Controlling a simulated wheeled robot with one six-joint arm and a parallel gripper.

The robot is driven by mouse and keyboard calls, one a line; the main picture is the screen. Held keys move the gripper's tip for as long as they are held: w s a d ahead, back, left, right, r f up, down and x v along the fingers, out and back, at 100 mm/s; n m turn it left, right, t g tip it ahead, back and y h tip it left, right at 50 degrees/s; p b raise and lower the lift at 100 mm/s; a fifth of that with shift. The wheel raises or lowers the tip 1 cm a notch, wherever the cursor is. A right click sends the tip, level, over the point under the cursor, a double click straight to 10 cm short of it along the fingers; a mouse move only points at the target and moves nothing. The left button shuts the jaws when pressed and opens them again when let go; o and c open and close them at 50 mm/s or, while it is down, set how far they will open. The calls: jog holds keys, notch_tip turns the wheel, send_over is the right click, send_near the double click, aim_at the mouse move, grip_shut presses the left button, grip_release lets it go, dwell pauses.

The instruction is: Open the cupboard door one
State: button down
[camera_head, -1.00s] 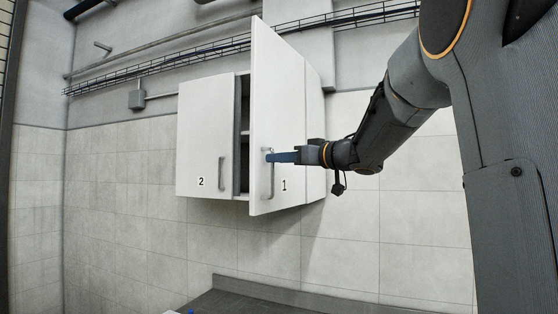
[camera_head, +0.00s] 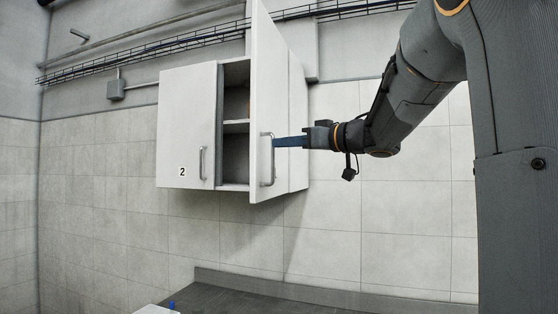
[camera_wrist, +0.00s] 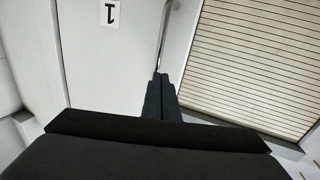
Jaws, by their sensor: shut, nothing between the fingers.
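The cupboard door one (camera_head: 268,95) is swung partly outward, with a gap between it and the cupboard body showing the shelves inside. It also shows in the wrist view (camera_wrist: 85,50), with its label "1". Its vertical bar handle (camera_head: 265,170) shows in the wrist view (camera_wrist: 164,35) too, just beyond my fingertips. My gripper (camera_head: 277,142) is shut and empty, its blue fingers at the upper part of the handle. In the wrist view the closed fingers (camera_wrist: 160,82) meet the handle's line; I cannot tell whether they touch it or hook behind it.
Door two (camera_head: 187,120) on the left is closed. A shelf (camera_head: 236,126) shows inside the open side. A dark counter (camera_head: 260,290) lies below. A cable tray (camera_head: 150,60) runs along the wall above. A slatted panel (camera_wrist: 260,60) shows in the wrist view.

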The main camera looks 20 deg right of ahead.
jog(key=n, duration=0.1)
jog(key=f+n+b, duration=0.1)
jog(key=n, duration=0.1)
jog(key=d+n, duration=0.1)
jog(key=shift+s+f+g+y+b, duration=0.1)
jog(key=shift+f+g+y+b, duration=0.2)
jog(key=shift+y, duration=0.1)
jog(key=n, duration=0.2)
jog(key=f+n+b, duration=0.1)
jog(key=shift+s+d+n+y, duration=0.15)
jog(key=shift+d+n+y, duration=0.15)
jog(key=shift+n, duration=0.1)
notch_tip(320, 180, down, 4)
jog(key=s+d+n+g+y+b, duration=0.25)
jog(key=n+b, duration=0.25)
jog(key=n, duration=0.9)
jog(key=n+g+y, duration=0.2)
jog(key=n, duration=1.6)
send_near(256, 189)
jog(key=shift+h, duration=0.25)
jog(key=x, duration=0.4)
jog(key=shift+a+r, duration=0.15)
jog(key=shift+r, duration=0.15)
jog(key=shift+w+a+f+p, duration=0.15)
jog(key=shift+w+a+p, duration=0.25)
jog(key=shift+a+p, duration=0.15)
